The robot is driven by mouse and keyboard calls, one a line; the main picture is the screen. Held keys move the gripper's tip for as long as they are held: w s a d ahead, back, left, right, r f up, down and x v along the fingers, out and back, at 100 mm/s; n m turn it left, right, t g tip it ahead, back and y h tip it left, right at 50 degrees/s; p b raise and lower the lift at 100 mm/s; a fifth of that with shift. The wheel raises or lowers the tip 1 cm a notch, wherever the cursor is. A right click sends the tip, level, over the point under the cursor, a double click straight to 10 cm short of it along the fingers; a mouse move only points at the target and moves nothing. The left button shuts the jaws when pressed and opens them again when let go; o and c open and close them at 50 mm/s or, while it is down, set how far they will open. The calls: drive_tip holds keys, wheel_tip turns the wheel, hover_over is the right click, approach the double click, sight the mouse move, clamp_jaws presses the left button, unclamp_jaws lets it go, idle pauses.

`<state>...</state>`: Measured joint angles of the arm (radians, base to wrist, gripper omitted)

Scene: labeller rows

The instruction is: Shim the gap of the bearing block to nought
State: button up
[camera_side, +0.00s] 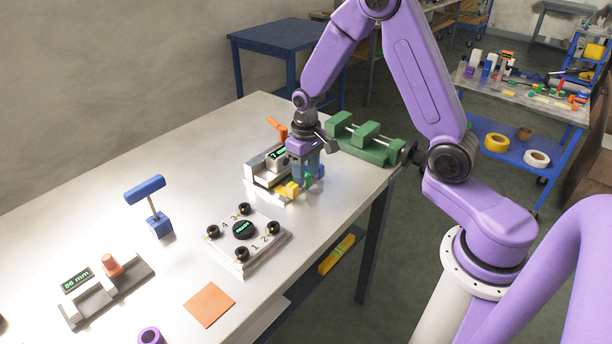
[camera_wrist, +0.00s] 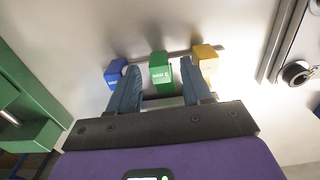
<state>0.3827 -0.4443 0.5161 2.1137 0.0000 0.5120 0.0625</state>
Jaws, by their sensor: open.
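My gripper (camera_side: 304,178) is open, low over the far part of the bench. In the wrist view its fingers (camera_wrist: 160,75) stand on either side of a green shim block (camera_wrist: 160,68), with gaps showing. The green block (camera_side: 308,181) is partly hidden by the fingers in the side view. A blue block (camera_wrist: 116,70) lies to its left and a yellow block (camera_wrist: 205,62) to its right, also seen in the side view (camera_side: 289,189). Their small labels are not clearly legible. A grey block with a green-lit display and orange handle (camera_side: 279,128) stands just behind my gripper; I cannot tell whether it is the bearing block.
A green vise (camera_side: 365,140) stands close on the right. Nearer are a white plate with several black knobs (camera_side: 242,262), a blue T-shaped stand (camera_side: 158,222), a gauge reading about 66 mm (camera_side: 77,281), an orange square (camera_side: 209,304) and a purple ring (camera_side: 150,336).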

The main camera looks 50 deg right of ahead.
drive_tip(key=shift+f, duration=0.9)
clamp_jaws()
drive_tip(key=shift+w, duration=2.15)
unclamp_jaws()
drive_tip(key=shift+r, duration=0.15)
